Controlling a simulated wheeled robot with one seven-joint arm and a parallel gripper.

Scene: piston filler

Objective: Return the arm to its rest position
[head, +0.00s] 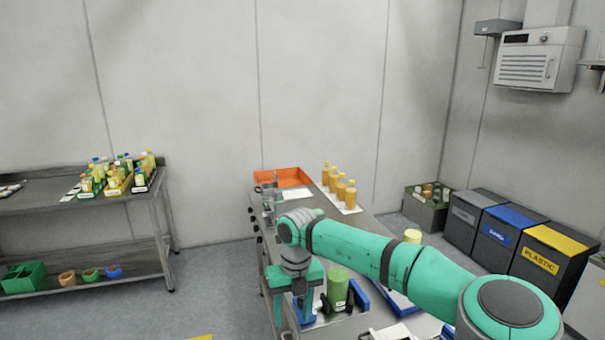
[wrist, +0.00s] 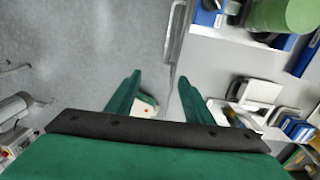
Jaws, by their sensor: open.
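My arm (head: 360,250) is turquoise and stretches from the lower right over the steel table, bent down at the wrist. My gripper (head: 293,312) points down near the table's left edge. In the wrist view my gripper (wrist: 159,80) has its two green fingers apart, with nothing between them but floor and the table edge. A green cylinder (head: 337,286) stands on the table just right of the gripper, apart from it. It also shows at the top right of the wrist view (wrist: 283,14).
An orange tray (head: 283,178) and several orange bottles (head: 341,190) on a white board stand at the table's far end. Blue holders (head: 359,294) sit near the green cylinder. A shelf bench (head: 150,190) stands left, bins (head: 505,232) right. Open floor (head: 215,275) lies left of the table.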

